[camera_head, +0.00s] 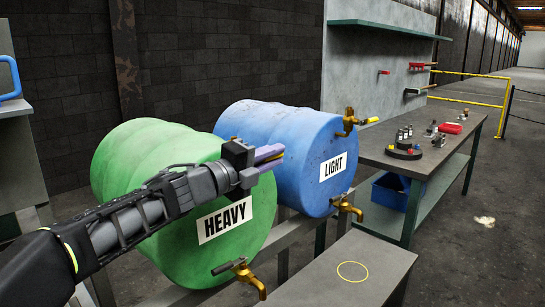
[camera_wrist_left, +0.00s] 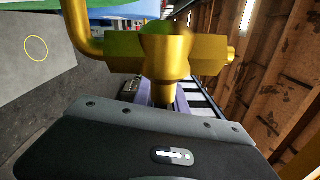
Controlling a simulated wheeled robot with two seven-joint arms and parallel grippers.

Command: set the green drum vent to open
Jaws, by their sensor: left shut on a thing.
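The green drum (camera_head: 140,160), labelled HEAVY, lies on its side on a rack, with its round face toward the bench. My left gripper (camera_head: 270,156) is at the upper part of that face, its purple fingers pointing right. The drum's brass vent (camera_wrist_left: 165,52) fills the top of the left wrist view, right before the gripper. My left gripper (camera_wrist_left: 165,98) is shut on the vent's handle, which is mostly hidden; a bit of yellow shows by the fingers in the head view. The vent's exact angle cannot be told. My right gripper is out of view.
The blue drum (camera_head: 290,150), labelled LIGHT, stands close beside it, with a brass vent (camera_head: 347,122) and a lower tap (camera_head: 345,207). The green drum's lower tap (camera_head: 240,275) projects over the grey bench (camera_head: 320,285). A workbench (camera_head: 430,160) with small items stands at right.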

